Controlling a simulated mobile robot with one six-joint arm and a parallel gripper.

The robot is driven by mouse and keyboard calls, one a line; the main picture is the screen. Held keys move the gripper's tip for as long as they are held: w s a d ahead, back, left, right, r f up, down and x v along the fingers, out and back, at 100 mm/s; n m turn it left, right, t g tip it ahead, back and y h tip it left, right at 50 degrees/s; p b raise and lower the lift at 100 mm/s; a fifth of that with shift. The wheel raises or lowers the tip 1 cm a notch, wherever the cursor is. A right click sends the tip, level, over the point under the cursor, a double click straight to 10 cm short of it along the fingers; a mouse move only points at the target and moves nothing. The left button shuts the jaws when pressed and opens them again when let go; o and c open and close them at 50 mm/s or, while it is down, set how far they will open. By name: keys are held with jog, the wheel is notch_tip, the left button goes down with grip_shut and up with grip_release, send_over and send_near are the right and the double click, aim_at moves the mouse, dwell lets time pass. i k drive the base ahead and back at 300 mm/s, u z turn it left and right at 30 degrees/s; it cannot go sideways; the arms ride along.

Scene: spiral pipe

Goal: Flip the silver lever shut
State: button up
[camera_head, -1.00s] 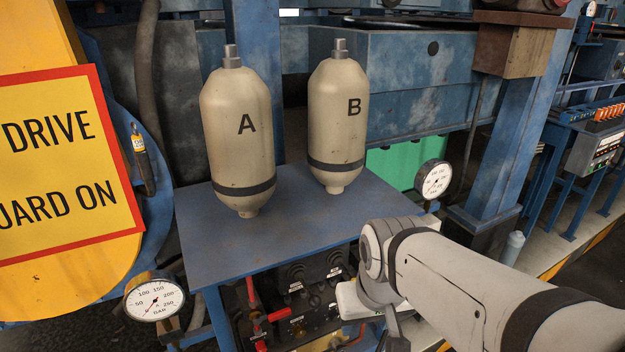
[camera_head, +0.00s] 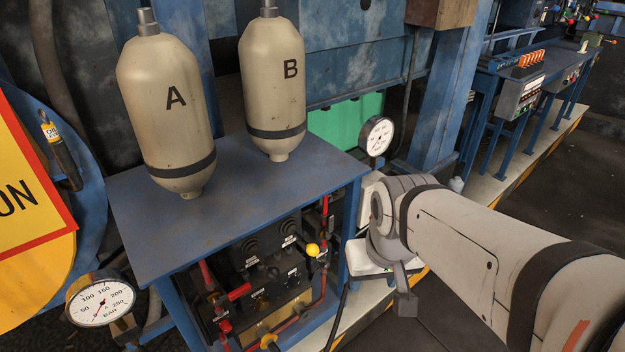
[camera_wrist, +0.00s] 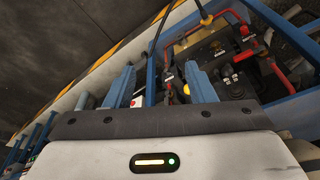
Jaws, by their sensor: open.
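I cannot pick out a silver lever for certain in either view. A dark valve panel (camera_head: 262,285) sits under the blue table in the head view, with red handles (camera_head: 238,292), red pipes and a yellow knob (camera_head: 312,250). The panel also shows tilted in the wrist view (camera_wrist: 222,62), with a red handle (camera_wrist: 248,57) at its right. My gripper (camera_wrist: 160,86) is open in the wrist view, its two blue fingers apart with nothing seen held between them. The panel lies beyond and to the right of the fingers. My arm covers the lower right of the head view.
The blue table (camera_head: 240,195) carries tank A (camera_head: 170,125) and tank B (camera_head: 273,80). Gauges stand at its left (camera_head: 100,302) and right (camera_head: 376,136). A blue post (camera_head: 445,95) rises behind my arm. Open dark floor (camera_head: 555,175) lies at the right.

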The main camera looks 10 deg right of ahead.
aim_at(330, 217)
jog(key=k, duration=1.35)
jog(key=z, duration=0.65)
jog(key=i, duration=2.1)
jog(key=u, duration=0.7)
